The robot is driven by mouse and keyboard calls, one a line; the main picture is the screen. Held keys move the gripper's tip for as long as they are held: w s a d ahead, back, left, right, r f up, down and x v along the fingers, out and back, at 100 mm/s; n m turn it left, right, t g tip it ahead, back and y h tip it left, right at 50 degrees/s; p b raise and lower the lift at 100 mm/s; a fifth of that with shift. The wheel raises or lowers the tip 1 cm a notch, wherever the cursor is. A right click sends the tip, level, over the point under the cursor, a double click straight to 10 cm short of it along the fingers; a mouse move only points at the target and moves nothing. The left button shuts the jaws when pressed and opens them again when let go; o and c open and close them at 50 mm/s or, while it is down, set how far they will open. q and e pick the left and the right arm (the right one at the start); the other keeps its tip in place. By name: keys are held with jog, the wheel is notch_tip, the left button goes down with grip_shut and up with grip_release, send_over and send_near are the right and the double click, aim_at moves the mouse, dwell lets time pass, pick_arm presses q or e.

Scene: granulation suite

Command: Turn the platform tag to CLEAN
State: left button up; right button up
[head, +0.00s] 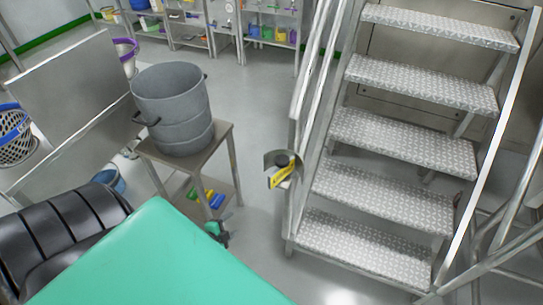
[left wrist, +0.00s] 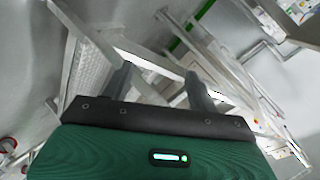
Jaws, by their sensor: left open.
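The platform tag (head: 285,174) shows in the head view on the left side of the metal stair platform. It is a round grey plate with a dark knob and a tilted yellow strip. The lettering on the strip is too small to read surely. My left gripper (head: 219,235) is low and left of the tag, apart from it, mostly hidden behind my green body cover. In the left wrist view my left gripper (left wrist: 158,82) is open, with its two grey fingers apart and nothing between them. I cannot make out the tag there. My right gripper is not in view.
The platform's treaded steps (head: 390,187) and rails fill the right side. A grey drum (head: 172,95) stands on a metal stand (head: 222,145) with coloured items on its lower shelf. Shelves with containers (head: 267,33) stand at the back. Floor (head: 252,110) between stand and platform is clear.

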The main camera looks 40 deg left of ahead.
aim_at(277, 159)
pick_arm(q)
jog(key=w+a+r+m+t+h+b, duration=0.2)
jog(key=w+a+r+m+t+b, duration=0.25)
jog(key=r, duration=0.65)
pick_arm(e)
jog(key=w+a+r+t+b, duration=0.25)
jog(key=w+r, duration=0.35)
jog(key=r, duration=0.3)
pick_arm(q)
notch_tip(277, 159, up, 20)
jog(key=w+d+m+h+b, duration=0.2)
jog(key=m+h, duration=0.8)
jog(key=m, duration=0.9)
jog(key=s+d+r+m+g+h+b, duration=0.3)
jog(key=s+d+r+m+g, duration=0.25)
jog(key=m, duration=0.55)
jog(key=x, duration=0.8)
jog(key=p+x, duration=0.1)
jog(key=x, duration=0.3)
jog(key=shift+w+d+r, duration=0.2)
jog(key=shift+w+r, duration=0.1)
jog(key=shift+r, duration=0.1)
jog(key=shift+w+d+f, duration=0.1)
jog(key=shift+w+d, duration=0.35)
jog(key=shift+d, duration=0.1)
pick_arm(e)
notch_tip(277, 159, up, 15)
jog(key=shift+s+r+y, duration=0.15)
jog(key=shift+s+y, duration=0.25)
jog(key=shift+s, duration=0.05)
